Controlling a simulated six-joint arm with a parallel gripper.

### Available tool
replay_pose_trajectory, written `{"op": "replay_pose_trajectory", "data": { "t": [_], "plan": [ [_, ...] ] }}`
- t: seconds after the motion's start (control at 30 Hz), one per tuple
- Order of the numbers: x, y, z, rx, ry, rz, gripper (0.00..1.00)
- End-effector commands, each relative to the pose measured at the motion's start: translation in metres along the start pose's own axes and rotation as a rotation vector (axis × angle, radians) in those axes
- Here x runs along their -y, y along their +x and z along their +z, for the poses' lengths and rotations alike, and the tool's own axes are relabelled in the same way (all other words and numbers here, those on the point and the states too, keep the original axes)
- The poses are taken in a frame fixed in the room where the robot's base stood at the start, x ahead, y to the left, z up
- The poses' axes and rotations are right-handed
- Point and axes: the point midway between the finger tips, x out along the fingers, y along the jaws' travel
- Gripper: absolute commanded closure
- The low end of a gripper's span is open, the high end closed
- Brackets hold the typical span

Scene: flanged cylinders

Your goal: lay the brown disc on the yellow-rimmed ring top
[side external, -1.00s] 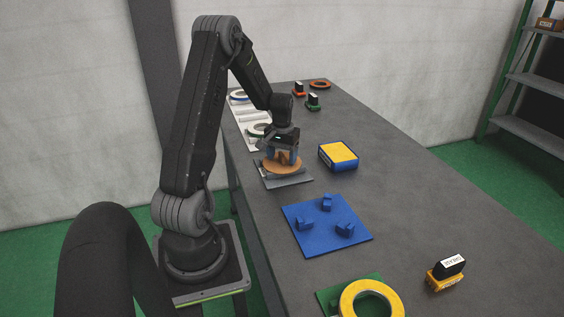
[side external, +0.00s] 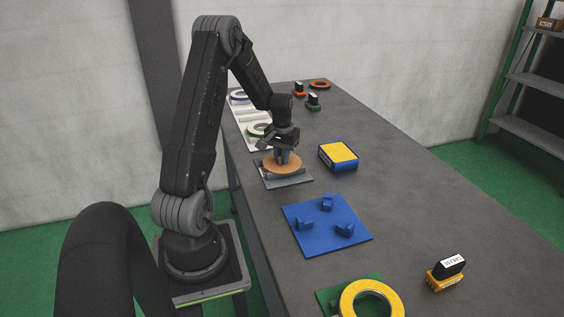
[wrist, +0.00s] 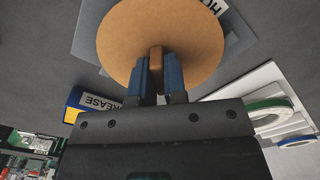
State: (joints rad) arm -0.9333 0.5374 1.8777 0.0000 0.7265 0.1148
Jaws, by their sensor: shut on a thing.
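The brown disc (side external: 283,166) is a flat round plate with a small upright brown grip block (wrist: 156,56) at its middle. My gripper (side external: 283,157) is shut on that block, with a blue finger on each side of it in the wrist view (wrist: 160,78). The disc is over or on a grey plate (side external: 294,181); whether it touches the plate cannot be told. The yellow-rimmed ring (side external: 371,300) lies on a green plate (side external: 330,301) at the near edge of the picture, partly cut off. It is far from my gripper.
A blue plate (side external: 313,240) with several blue blocks lies between the grey plate and the ring. A yellow-topped blue box (side external: 338,156) stands right of my gripper. A yellow-and-black labelled piece (side external: 447,272) is at right. A white rack (side external: 241,113) with rings lies behind.

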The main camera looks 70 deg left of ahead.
Motion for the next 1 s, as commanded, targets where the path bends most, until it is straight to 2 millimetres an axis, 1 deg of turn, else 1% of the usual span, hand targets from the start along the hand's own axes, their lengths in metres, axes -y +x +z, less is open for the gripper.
{"op": "replay_pose_trajectory", "data": {
  "t": [0.23, 0.8, 1.0],
  "plan": [
    [0.000, -0.002, 0.000, -0.001, 0.000, 0.000, 1.00],
    [0.000, -0.035, -0.001, -0.002, 0.000, 0.000, 1.00],
    [0.000, -0.040, 0.000, -0.001, 0.000, 0.000, 1.00]
  ]
}}
